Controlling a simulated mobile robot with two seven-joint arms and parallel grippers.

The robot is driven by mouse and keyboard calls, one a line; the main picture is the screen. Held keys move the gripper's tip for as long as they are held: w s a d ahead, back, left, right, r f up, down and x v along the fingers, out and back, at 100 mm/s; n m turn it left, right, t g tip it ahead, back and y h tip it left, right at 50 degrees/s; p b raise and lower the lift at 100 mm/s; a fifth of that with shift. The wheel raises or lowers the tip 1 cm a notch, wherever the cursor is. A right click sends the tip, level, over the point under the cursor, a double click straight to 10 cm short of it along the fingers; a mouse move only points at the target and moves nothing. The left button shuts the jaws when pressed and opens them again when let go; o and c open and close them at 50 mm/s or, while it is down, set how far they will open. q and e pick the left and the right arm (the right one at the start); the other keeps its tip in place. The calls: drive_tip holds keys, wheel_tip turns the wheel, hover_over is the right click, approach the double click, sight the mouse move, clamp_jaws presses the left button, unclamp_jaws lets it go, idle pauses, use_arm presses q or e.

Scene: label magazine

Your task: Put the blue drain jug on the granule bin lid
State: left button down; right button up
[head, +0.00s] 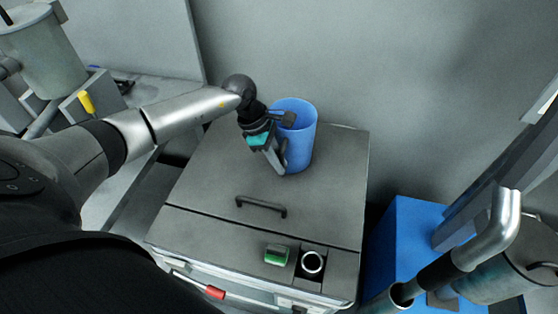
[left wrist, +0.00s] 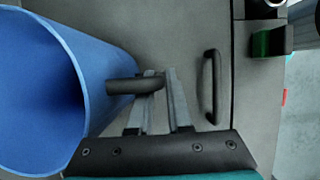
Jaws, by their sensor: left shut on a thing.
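The blue drain jug (head: 300,140) stands upright over the back right of the grey granule bin lid (head: 215,165). Its base looks at or very near the lid surface; a small gap cannot be ruled out. In the left wrist view the jug (left wrist: 110,60) fills the left side, its open mouth towards the camera. My left gripper (head: 279,163) is beside the jug, on its left in the head view. In the left wrist view its fingers (left wrist: 163,88) are closed together at the jug's dark handle stub (left wrist: 125,86). My right gripper is not in view.
A dark bar handle (head: 261,207) lies on the lid in front of the jug. A green block (head: 277,254) and a round ring (head: 312,263) are at the front right. A blue box (head: 400,240) and pipework stand right. A wall rises behind.

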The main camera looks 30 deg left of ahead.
use_arm(q)
drive_tip(key=shift+f, duration=0.1)
drive_tip(key=c, duration=0.8)
unclamp_jaws()
drive_tip(key=shift+c, duration=0.2)
drive_tip(key=p+v, duration=0.1)
drive_tip(key=v, duration=1.1)
drive_tip(key=shift+p, duration=0.35)
drive_tip(key=shift+a, duration=0.1)
